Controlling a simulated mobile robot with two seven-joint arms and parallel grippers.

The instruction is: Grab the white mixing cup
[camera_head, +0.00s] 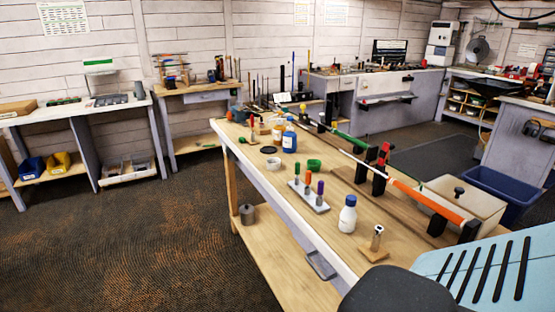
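A white bottle with a blue cap (347,215) stands upright on the near part of the wooden workbench (300,240). A small green cup (313,165) stands farther back on the bench. Neither of my grippers is in view.
A white rack with several coloured tools (308,196) stands left of the white bottle. A long orange-ended club shaft (425,198) rests in black holders along the bench's right side. A cream bin (465,200) and a blue bin (505,190) stand at right.

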